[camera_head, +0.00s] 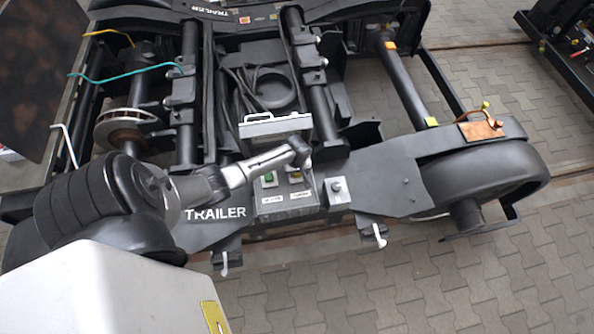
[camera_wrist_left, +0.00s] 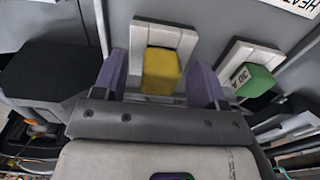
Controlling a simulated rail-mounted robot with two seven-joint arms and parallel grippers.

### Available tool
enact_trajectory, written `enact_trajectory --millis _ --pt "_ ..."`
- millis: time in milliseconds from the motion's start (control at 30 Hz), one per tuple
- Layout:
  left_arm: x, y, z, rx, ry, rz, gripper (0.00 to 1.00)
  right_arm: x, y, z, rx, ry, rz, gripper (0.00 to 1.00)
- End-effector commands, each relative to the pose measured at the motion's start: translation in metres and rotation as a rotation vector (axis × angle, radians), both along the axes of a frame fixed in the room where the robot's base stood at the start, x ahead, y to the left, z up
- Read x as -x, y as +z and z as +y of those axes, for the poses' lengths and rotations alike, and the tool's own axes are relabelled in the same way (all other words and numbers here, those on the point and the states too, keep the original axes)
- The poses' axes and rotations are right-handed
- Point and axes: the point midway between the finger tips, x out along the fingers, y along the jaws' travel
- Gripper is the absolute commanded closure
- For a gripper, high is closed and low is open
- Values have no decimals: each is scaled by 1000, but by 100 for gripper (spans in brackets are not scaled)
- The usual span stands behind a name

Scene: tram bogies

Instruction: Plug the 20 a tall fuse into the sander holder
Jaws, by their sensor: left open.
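A yellow fuse (camera_wrist_left: 160,72) sits in a pale holder (camera_wrist_left: 185,42) in the left wrist view. No rating on it can be read. My left gripper (camera_wrist_left: 158,88) is open, its two purple fingers on either side of the yellow fuse with gaps. In the head view my left gripper (camera_head: 302,152) is over the fuse box (camera_head: 290,205), whose pale lid (camera_head: 270,125) stands open. A green fuse (camera_wrist_left: 255,80) marked 30 A sits in a holder to the right. No sander label can be read. My right gripper is not in view.
A label starting "HEAT" (camera_wrist_left: 302,6) is partly cut off. A black block (camera_wrist_left: 50,70) stands left of the fingers. The box sits on the dark bogie frame (camera_head: 375,180), near a wheel (camera_head: 485,175). Paving (camera_head: 480,285) in front is clear.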

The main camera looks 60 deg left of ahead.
Motion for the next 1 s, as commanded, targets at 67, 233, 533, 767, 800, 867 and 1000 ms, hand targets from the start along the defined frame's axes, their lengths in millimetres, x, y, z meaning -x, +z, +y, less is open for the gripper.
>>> enact_trajectory --millis 67,233,533,767,800,867,1000 --pt "0 0 0 0 0 0 35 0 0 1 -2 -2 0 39" --pt "0 2 0 0 0 0 35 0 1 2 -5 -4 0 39" --pt "0 47 0 0 -1 -2 35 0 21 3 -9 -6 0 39" --pt "0 92 0 -2 0 -2 35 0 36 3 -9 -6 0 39" --pt "0 98 0 -1 0 -3 35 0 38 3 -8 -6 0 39" --pt "0 107 0 -1 -1 -1 35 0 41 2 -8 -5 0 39" --pt "0 124 0 0 0 -1 35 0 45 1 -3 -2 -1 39"
